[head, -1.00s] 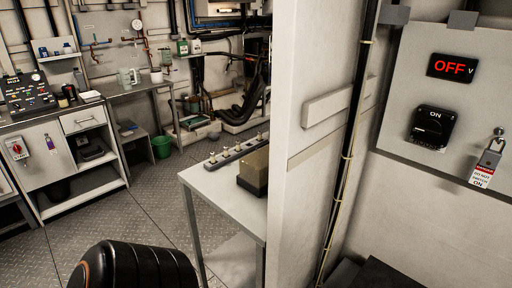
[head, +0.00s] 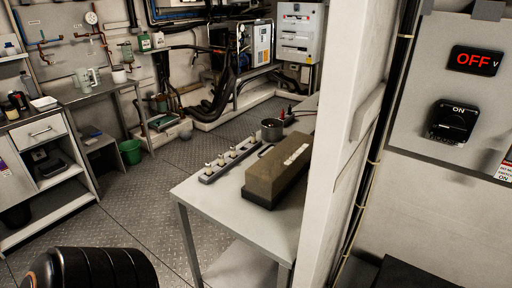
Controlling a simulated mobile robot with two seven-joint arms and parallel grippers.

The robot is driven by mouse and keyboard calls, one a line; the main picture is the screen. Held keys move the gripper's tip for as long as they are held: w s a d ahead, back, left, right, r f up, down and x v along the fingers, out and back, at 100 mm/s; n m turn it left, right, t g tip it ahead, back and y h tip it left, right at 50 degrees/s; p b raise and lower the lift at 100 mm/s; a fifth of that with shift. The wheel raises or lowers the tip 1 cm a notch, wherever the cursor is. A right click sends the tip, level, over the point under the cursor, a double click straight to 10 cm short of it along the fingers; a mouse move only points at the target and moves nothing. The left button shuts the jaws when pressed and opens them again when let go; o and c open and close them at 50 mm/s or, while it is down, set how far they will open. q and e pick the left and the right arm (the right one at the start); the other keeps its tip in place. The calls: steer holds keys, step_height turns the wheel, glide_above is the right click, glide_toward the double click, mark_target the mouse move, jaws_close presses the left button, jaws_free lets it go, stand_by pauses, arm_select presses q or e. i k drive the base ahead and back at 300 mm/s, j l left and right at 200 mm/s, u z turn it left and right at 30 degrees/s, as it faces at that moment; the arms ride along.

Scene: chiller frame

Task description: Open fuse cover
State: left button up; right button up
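A tan-brown box (head: 277,170) with a dark base lies on the grey table at centre. It has a pale label on top. I cannot tell for certain whether this is the fuse cover; its lid, if any, looks shut. A pale strip (head: 231,160) with several upright posts lies just left of it. Neither of my grippers is in view. A black ribbed rounded part at the bottom left looks like my own arm.
A pale wall (head: 345,130) hides the table's right side. A panel right of it carries a red OFF display (head: 474,61) and a black switch (head: 453,122). Open floor lies left; a green bucket (head: 130,152) stands there.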

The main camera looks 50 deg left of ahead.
mark_target(298, 142)
steer(key=k+j, duration=0.1)
steer(key=j, duration=0.45)
steer(key=k+j, duration=0.1)
steer(key=j, duration=0.45)
steer(key=k+j, duration=0.1)
steer(key=j, duration=0.45)
steer(key=k+j, duration=0.1)
steer(key=j, duration=0.45)
steer(key=k+j, duration=0.1)
steer(key=j, duration=0.4)
steer(key=k+j, duration=0.1)
steer(key=j, duration=0.45)
